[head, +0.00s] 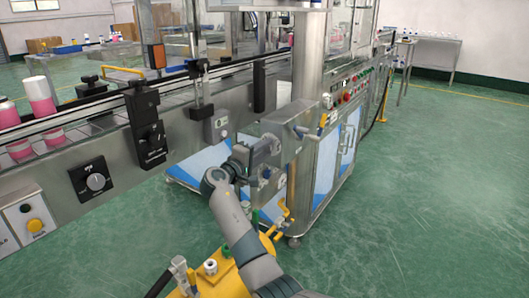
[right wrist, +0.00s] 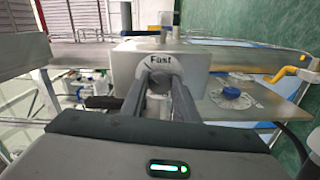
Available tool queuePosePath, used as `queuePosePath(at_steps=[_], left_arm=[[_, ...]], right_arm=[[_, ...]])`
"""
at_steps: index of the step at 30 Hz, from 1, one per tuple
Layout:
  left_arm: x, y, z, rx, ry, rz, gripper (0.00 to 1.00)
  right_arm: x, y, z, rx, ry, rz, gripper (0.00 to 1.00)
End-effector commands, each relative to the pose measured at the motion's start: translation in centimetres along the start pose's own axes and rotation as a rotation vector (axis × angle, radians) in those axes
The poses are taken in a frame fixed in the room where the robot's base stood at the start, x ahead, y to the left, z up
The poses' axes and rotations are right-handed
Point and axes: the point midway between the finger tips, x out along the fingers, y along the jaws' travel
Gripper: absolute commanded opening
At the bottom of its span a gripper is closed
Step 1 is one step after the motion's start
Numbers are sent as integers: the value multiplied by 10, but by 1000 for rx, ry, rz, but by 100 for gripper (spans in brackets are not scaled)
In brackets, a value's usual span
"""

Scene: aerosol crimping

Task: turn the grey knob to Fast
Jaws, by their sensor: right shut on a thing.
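My right gripper (head: 268,146) reaches up to a grey control box (head: 284,122) on the machine's side. In the right wrist view, my right gripper (right wrist: 161,84) is shut on the grey knob (right wrist: 160,70) on the front of this box (right wrist: 196,65). The word "Fast" (right wrist: 161,58) shows on the dial plate just above the fingertips. The fingers hide most of the knob, and I cannot make out its pointer. My left gripper is in neither view.
A conveyor (head: 110,120) with pink-and-white cans (head: 38,96) runs along the left. A black dial (head: 96,182) sits on its side. A blue knob (right wrist: 232,97) and a yellow handle (right wrist: 291,70) lie right of the box. The green floor at right is clear.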

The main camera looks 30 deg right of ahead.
Motion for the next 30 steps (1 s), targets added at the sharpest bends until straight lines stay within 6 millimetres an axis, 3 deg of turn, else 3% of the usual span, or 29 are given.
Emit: queuePosePath(at_steps=[11,12,14,25,30], left_arm=[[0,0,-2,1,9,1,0],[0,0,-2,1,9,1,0],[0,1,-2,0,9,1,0],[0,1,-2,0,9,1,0],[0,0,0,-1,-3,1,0]], right_arm=[[-1,-3,0,4,-1,-5,5],[-1,-3,0,4,-1,-5,32],[-1,-3,0,4,-1,-5,46],[-2,-1,0,4,0,-2,46],[-11,-1,0,5,2,-2,46]])
